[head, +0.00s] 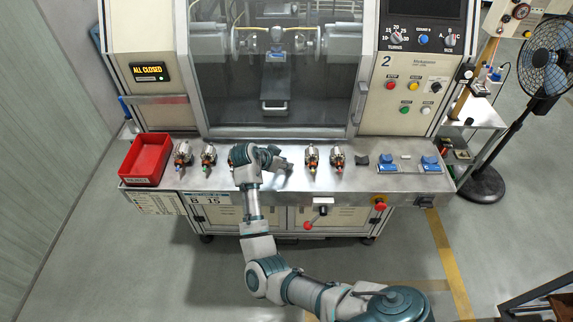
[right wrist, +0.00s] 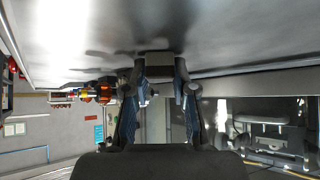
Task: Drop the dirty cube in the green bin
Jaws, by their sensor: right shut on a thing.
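My right gripper (head: 274,158) is low over the middle of the metal work ledge, in front of the machine window. In the right wrist view, my right gripper (right wrist: 160,82) is shut on a dark grey block-like thing (right wrist: 159,64), seen between its fingertips. I take this to be the cube; how dirty it is cannot be told. It is close to the shiny ledge surface; whether it touches cannot be told. In the head view the gripper largely hides it. No green bin is in view; a red bin (head: 146,159) stands at the ledge's left end. My left gripper is not in view.
A small dark block (head: 362,159) and blue-topped fixtures (head: 387,163) lie further right. A fan (head: 545,62) stands at the right.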

